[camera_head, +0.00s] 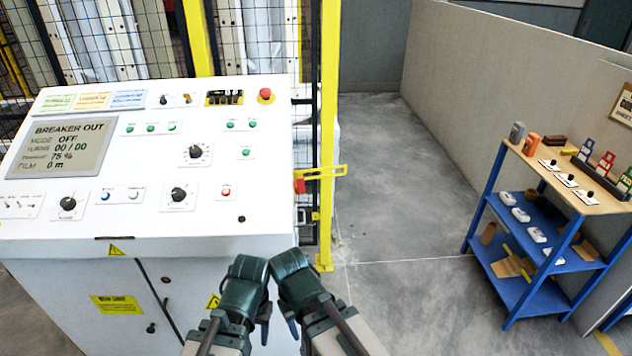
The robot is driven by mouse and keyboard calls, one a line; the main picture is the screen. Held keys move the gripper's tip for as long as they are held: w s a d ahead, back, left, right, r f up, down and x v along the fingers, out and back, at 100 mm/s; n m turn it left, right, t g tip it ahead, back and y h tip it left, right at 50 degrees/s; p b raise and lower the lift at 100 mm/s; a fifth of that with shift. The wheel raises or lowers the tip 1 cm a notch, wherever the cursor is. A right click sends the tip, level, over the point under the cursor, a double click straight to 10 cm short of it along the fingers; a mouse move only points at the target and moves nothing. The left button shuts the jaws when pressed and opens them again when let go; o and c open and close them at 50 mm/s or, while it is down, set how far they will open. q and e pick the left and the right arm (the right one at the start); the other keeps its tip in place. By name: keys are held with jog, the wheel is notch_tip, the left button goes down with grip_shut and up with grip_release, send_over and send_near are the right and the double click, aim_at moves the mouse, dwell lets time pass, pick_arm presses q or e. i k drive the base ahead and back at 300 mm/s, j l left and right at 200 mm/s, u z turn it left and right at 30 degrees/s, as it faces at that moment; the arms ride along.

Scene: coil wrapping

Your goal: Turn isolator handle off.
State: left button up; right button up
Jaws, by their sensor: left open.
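No part in view is readably labelled as the isolator handle. A red piece (300,185) with a yellow bar (322,172) sits by the right edge of the white control console (215,228); I cannot tell whether it is the isolator handle. The console's screen (62,148) reads "BREAKER OUT" and "MODE OFF". My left gripper (246,284) is open at the bottom middle, in front of the console's right front, with nothing seen in it. My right gripper (296,280) is close beside it on the right; its jaw state is unclear. Both are below the red piece and apart from it.
The console carries black rotary knobs (196,152), green buttons and a red emergency button (265,95). A yellow post (329,120) and mesh fence stand behind. Bare floor (395,200) lies right of it, then a blue shelf (512,250) with small items.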

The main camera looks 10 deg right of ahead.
aim_at(299, 183)
jog(key=l+u, duration=0.25)
jog(key=l, duration=1.2)
jog(key=i+l+z, duration=0.15)
jog(key=i+l, duration=0.4)
jog(key=i+l+z, duration=0.2)
jog(key=i+l, duration=0.3)
jog(key=i, duration=0.15)
